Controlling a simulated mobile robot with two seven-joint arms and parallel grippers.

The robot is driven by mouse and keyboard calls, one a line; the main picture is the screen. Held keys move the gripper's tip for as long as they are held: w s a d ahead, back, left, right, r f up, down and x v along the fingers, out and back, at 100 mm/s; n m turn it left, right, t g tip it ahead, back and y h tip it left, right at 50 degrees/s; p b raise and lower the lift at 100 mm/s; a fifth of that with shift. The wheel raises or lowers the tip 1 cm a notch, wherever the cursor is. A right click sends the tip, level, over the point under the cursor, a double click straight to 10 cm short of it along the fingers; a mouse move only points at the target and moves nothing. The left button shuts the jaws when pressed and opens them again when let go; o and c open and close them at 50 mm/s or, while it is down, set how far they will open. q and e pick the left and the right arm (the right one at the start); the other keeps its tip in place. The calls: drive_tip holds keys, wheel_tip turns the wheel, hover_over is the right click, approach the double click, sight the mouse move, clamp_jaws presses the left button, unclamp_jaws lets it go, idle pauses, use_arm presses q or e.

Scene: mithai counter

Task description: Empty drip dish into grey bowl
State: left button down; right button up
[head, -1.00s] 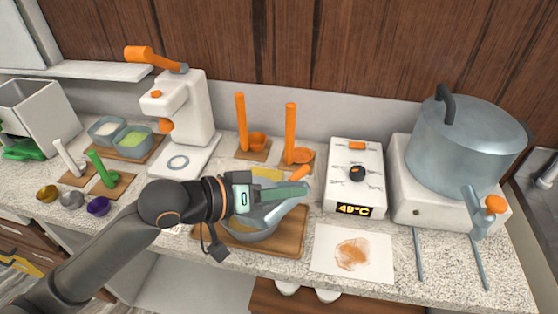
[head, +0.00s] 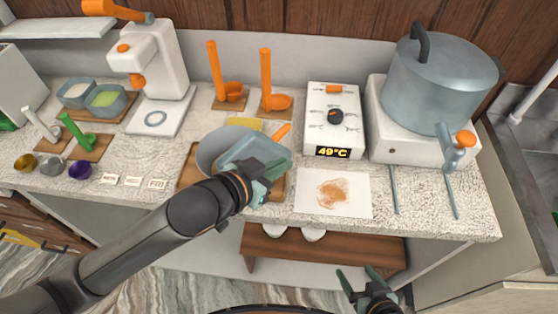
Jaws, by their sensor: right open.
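The drip dish (head: 250,152) is a blue-grey, rounded square dish. My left gripper (head: 266,174) is at its front right side and appears shut on its edge. The dish overlaps the right part of the round grey bowl (head: 207,152) in the head view, apparently above it. I cannot tell whether anything is left in the dish, and it hides much of the bowl's inside. The bowl stands on a wooden board (head: 187,180). My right gripper (head: 364,284) is open and empty, low in front of the counter.
A stained white sheet (head: 312,204) lies right of the board. Behind it stands a white control box (head: 318,118) reading 49°C. A large lidded pot (head: 440,85) with an orange-knobbed tap (head: 455,147) stands at right. Two orange ladles (head: 268,75) stand behind the bowl.

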use_arm(q)
drive_tip(key=shift+r, duration=2.1)
